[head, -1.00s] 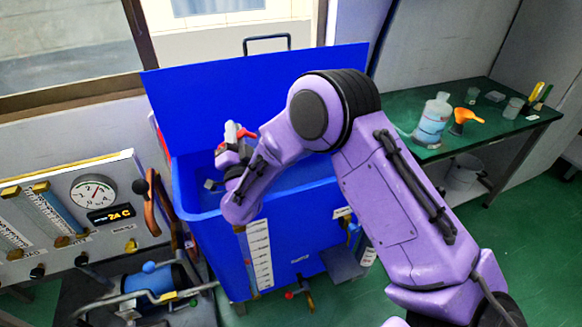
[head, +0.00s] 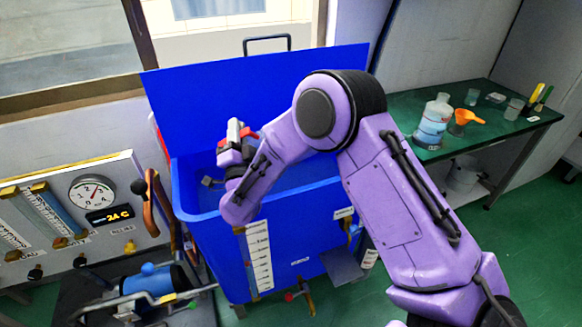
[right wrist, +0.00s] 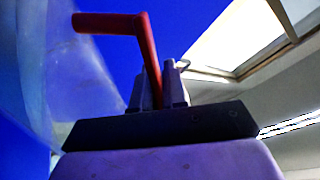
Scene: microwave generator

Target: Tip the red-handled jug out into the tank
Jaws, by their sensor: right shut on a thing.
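My right gripper (head: 236,150) is over the left part of the open blue tank (head: 262,250). It is shut on the red handle (right wrist: 146,50) of the jug, which shows large in the right wrist view. The jug's clear body (right wrist: 62,70) fills the left side of that view. In the head view, a bit of the red handle (head: 248,132) shows by the gripper; the jug's body is mostly hidden there. I cannot tell the jug's exact tilt or whether liquid is in it. My left gripper is not in view.
The tank's blue lid (head: 250,100) stands raised behind it. A gauge panel (head: 75,215) and a blue pump (head: 155,280) are at the left. A green table (head: 480,140) at the right holds a large bottle (head: 433,122), an orange funnel (head: 466,118) and small cups.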

